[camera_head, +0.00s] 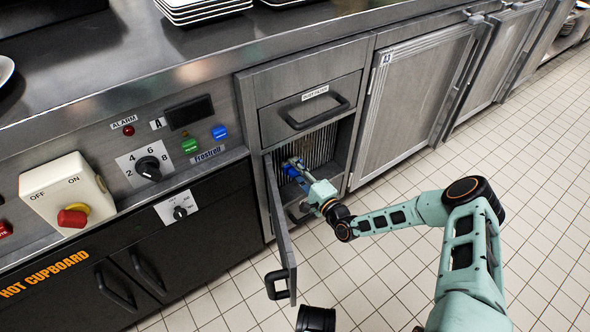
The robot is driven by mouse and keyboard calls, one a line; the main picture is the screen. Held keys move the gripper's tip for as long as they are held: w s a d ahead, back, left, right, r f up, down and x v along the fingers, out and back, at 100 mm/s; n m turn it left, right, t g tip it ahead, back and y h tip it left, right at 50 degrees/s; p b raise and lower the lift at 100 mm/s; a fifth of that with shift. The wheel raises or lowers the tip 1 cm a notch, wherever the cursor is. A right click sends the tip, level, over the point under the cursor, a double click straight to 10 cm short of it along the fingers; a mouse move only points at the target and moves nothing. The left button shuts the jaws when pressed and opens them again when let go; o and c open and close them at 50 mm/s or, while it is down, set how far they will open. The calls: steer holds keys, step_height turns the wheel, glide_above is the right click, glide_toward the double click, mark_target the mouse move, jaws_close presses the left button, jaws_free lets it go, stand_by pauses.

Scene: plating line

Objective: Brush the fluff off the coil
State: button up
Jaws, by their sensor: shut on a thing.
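The coil (318,144) shows as a panel of fine upright fins inside an open bay below a drawer. My gripper (296,172) is inside the bay's opening, in front of the coil's lower left part. It is shut on a small blue thing that looks like a brush (290,170). The bristles are too small to make out, and I cannot tell whether they touch the fins. My gripper and wrist hide the lower part of the coil. No fluff can be made out on the fins at this size.
The bay's door (281,232) stands open on the left, close to my gripper. A drawer (311,104) with a bar handle is shut above the bay. A control panel (165,150) is at left, a shut cabinet door (418,98) at right. The tiled floor (540,150) is clear at right.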

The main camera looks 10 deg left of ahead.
mark_target(298, 153)
steer(key=shift+w+d+b, duration=0.5)
steer(key=shift+w+d, duration=1.55)
steer(key=shift+w, duration=0.3)
steer(key=shift+w+d+b, duration=0.45)
steer(key=shift+w+d, duration=1.55)
steer(key=shift+w, duration=0.3)
steer(key=shift+w+d+r, duration=0.1)
steer(key=shift+w+r, duration=0.05)
steer(key=shift+r, duration=0.05)
steer(key=shift+r+p, duration=0.55)
steer(key=shift+p, duration=0.1)
steer(key=shift+r, duration=0.2)
steer(key=shift+s+a+p, duration=0.55)
steer(key=shift+s+p, duration=0.25)
steer(key=shift+p, duration=0.2)
steer(key=shift+s+a+f+p, duration=0.2)
steer(key=shift+s+a+p, duration=0.35)
steer(key=shift+s, duration=0.15)
steer(key=shift+s+a+r+p, duration=0.15)
steer(key=shift+s+a+p, duration=2.95)
steer(key=shift+s+p, duration=0.05)
steer(key=shift+s, duration=0.25)
